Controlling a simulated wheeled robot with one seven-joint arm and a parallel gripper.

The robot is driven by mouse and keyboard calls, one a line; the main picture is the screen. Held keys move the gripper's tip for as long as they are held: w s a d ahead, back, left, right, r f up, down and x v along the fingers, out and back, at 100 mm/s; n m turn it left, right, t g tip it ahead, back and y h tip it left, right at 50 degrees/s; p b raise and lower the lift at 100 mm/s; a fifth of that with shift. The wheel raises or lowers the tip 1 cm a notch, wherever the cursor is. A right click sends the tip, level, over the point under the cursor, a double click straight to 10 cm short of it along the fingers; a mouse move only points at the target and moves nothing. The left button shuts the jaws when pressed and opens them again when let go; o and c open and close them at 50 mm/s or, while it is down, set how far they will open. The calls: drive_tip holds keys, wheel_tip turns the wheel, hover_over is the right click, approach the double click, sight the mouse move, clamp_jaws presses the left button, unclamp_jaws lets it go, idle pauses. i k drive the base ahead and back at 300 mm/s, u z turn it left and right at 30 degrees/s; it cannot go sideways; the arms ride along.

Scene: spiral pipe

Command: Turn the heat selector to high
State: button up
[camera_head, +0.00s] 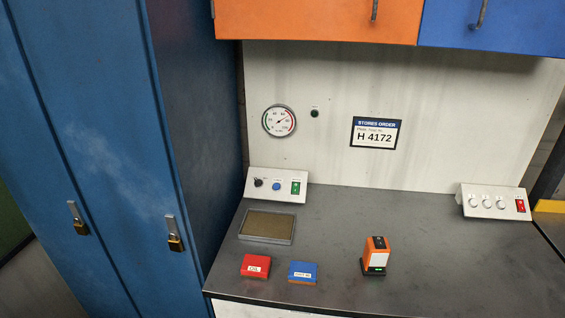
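A small sloped white control box (251,195) stands at the back left of the bench. It carries a black knob (258,183), a blue knob or button (276,187) and a green switch (296,188). Another sloped white box (483,213) at the back right has three white knobs (487,201) and a red switch (520,206). A small black knob or button (314,113) is on the wall beside a round gauge (279,121). The labels are too small to read, so I cannot tell which is the heat selector or its setting. My gripper is not in view.
The dark bench (330,222) holds a shallow brown-topped tray (267,241), a red block (255,266), a blue block (302,272) and an orange-and-white device (375,256). Tall blue lockers (90,130) stand left. Orange (310,18) and blue (490,25) cabinets overhang. The bench's right middle is clear.

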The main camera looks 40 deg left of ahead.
sight(259, 182)
drive_tip(key=i, duration=0.4)
drive_tip(key=u, duration=3.05)
drive_tip(key=i, duration=0.5)
drive_tip(key=z, duration=0.1)
